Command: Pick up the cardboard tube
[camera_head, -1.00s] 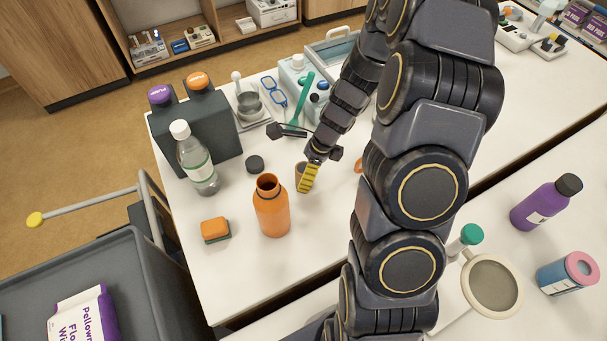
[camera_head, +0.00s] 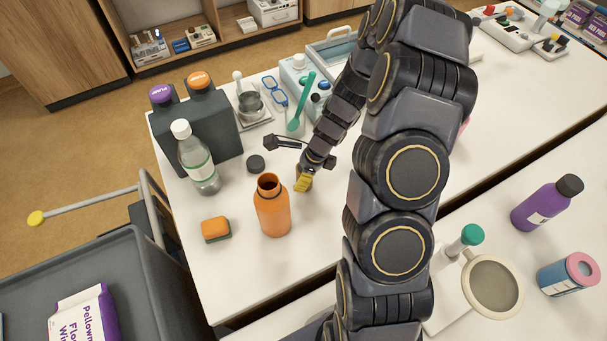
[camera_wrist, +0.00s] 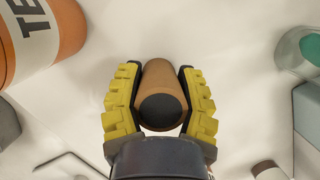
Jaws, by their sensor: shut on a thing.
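The brown cardboard tube (camera_wrist: 161,88) sits between the two yellow-padded fingers of my gripper (camera_wrist: 160,105) in the wrist view. The fingers press on it from both sides, and its dark open end faces the camera. In the head view my gripper (camera_head: 303,183) is low over the white table, just right of the orange bottle (camera_head: 271,207). There the tube is mostly hidden by the fingers. I cannot tell whether its far end touches the table.
The orange bottle stands close by and also shows in the wrist view (camera_wrist: 38,40). A black cap (camera_head: 256,163), a clear bottle (camera_head: 196,160) and an orange sponge (camera_head: 215,229) are to the left. The table front, right of the orange bottle, is clear.

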